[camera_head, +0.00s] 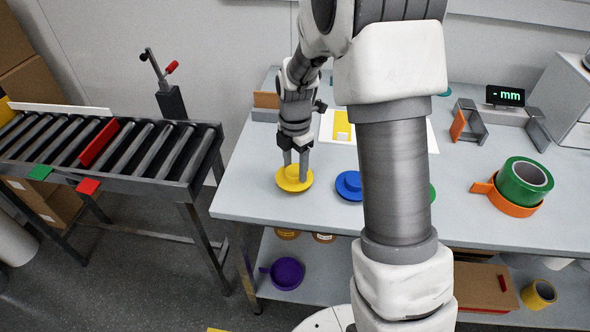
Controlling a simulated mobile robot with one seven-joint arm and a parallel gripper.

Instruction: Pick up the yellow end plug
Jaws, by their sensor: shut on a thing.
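The yellow end plug (294,184) is a round flanged disc with a raised middle. It is at the left front part of the grey table (246,205). My gripper (295,172) points down and is shut on the plug's raised middle, with one finger on each side. The plug's flange is at or very close to the table surface; I cannot tell whether it touches.
A blue plug (349,185) lies just right of the yellow one, partly behind my arm. A green edge (432,193) shows past my arm. A roller conveyor (110,145) stands left.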

